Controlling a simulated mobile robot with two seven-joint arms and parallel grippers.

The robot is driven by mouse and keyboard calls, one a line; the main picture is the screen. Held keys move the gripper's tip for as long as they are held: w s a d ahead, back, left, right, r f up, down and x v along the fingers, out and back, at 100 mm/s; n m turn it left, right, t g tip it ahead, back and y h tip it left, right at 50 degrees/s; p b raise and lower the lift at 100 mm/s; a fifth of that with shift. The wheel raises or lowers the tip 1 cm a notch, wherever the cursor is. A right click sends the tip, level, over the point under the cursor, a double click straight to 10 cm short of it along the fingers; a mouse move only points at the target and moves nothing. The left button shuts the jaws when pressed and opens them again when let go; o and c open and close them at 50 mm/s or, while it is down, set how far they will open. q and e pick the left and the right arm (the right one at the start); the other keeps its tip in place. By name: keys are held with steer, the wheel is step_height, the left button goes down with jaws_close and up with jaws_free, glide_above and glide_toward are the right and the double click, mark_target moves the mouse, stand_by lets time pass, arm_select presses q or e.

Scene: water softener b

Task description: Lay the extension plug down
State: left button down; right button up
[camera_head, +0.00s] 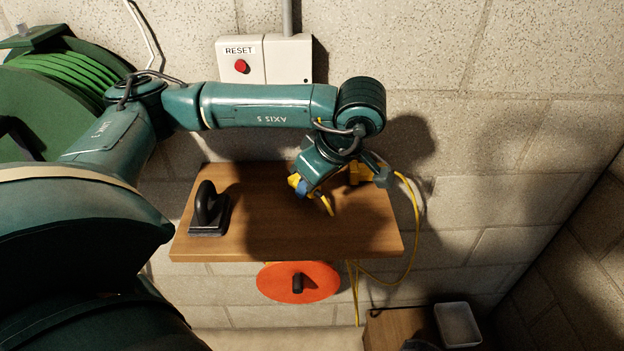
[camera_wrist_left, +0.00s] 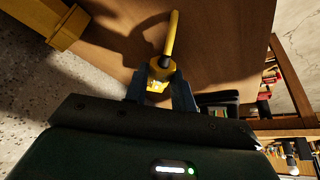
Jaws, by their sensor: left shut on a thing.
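My left gripper (camera_head: 307,189) is over the wooden shelf (camera_head: 270,240), right of its middle. In the left wrist view its blue fingers (camera_wrist_left: 161,88) are shut on the yellow extension plug (camera_wrist_left: 160,68), with a short yellow cord end (camera_wrist_left: 172,35) curving away from it. In the head view yellow parts of the plug (camera_head: 294,181) show beside a blue fingertip; the wrist hides the rest. I cannot tell whether the plug touches the shelf. My right gripper is not in view.
A yellow box (camera_head: 361,173) is at the shelf's back right, near a hanging yellow cable (camera_head: 416,215). A black handled block (camera_head: 208,212) stands on the shelf's left. A red disc (camera_head: 298,283) is below. The shelf's front middle is clear.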

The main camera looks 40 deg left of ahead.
arm_select(q)
steer(key=shift+f, duration=0.15)
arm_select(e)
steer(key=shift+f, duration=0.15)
